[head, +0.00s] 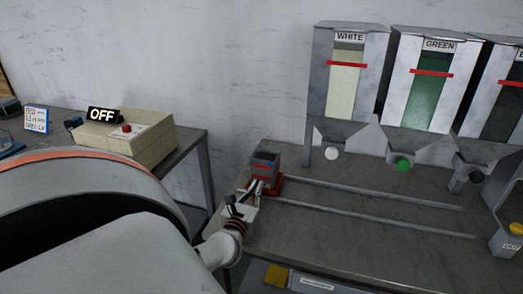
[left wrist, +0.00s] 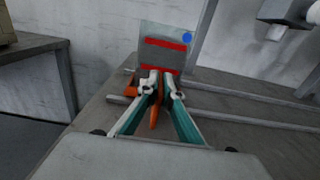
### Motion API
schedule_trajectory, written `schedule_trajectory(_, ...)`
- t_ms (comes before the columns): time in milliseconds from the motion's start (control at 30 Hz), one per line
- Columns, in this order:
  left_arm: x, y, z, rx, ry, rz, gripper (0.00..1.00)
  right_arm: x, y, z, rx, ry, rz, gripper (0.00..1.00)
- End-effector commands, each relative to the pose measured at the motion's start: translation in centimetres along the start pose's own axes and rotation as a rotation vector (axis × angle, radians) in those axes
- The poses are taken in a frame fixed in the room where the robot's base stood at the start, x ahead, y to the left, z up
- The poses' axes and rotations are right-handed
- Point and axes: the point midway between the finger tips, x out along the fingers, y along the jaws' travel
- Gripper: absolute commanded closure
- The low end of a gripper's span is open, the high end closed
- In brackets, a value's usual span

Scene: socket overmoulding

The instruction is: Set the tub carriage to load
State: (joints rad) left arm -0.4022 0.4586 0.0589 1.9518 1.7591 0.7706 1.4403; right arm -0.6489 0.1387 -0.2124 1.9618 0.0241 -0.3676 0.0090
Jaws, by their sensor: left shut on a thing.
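The tub carriage (head: 276,187) has a red-orange base and sits at the left end of two rails. A grey tub (head: 264,159) with a red band stands upright on it. In the left wrist view the clear-topped tub (left wrist: 163,55) shows a blue dot near its upper right corner. My left gripper (head: 257,188) is at the near side of the carriage. In the left wrist view its fingers are shut on an orange handle (left wrist: 154,114) of the carriage, just in front of the tub. The fingers hide part of the handle. My right gripper is not in view.
The rails (head: 380,189) run right along the grey bench, under hoppers labelled WHITE (head: 346,80) and GREEN (head: 427,85) and a third, cut-off one. A beige box (head: 125,137) with an OFF sign and red button stands on the left table. A yellow-lidded container (head: 507,240) stands at right.

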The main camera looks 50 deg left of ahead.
Motion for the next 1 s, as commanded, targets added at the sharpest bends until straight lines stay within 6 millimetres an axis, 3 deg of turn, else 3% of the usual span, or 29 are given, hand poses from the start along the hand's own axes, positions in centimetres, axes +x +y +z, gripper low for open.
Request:
schedule_trajectory(300,0.1,0.5,0.0,0.000,0.000,0.010,1.00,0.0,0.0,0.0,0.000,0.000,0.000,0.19)
schedule_trajectory(400,0.1,0.5,0.0,0.000,0.000,0.010,0.78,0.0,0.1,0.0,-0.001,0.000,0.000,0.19)
schedule_trajectory(767,-0.1,0.3,0.0,0.000,0.001,0.006,0.78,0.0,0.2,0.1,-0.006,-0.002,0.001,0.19)
schedule_trajectory(1000,-3.2,0.3,-0.1,-0.002,0.004,0.005,0.78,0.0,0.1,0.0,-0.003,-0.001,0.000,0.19)
